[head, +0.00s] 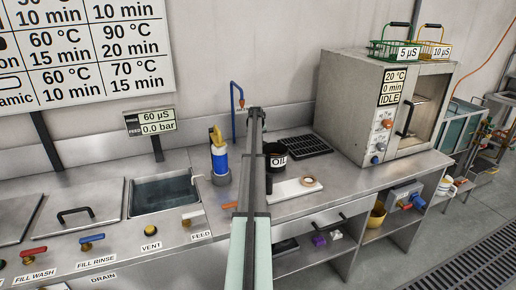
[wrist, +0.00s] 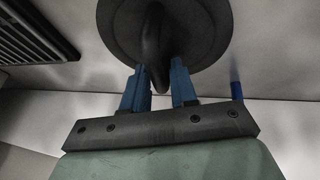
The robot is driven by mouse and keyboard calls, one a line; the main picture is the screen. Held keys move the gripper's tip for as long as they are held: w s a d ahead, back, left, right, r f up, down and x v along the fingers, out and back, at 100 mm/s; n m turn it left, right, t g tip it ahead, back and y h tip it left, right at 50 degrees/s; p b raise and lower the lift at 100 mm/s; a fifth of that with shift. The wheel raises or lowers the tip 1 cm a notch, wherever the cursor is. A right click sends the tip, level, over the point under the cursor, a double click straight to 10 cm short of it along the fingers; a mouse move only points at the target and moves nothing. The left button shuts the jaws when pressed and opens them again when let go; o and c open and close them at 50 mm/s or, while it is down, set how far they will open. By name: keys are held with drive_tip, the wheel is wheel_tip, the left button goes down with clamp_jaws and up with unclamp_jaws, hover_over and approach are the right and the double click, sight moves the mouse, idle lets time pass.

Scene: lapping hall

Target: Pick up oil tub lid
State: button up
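The oil tub lid (wrist: 205,30) is a dark round disc with a loop handle (wrist: 153,45), seen from above at the top of the wrist view. My gripper (wrist: 161,82) has its two blue fingers close on either side of the handle, with little or no gap, and looks shut on it. In the head view the black tub labelled OIL (head: 279,161) stands on the bench, partly behind my arm. My arm hides the gripper and most of the lid there, so I cannot tell whether the lid sits on the tub.
A white board with a tape-like ring (head: 309,182) lies in front of the tub. A black rack (head: 302,146) is behind it, and an oven (head: 378,105) stands to the right. A blue-and-white bottle (head: 219,160) and blue pipe (head: 234,112) are at left, near an open tank (head: 162,191).

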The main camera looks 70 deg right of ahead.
drive_tip(key=shift+c, duration=0.3)
clamp_jaws()
drive_tip(key=shift+r, duration=0.2)
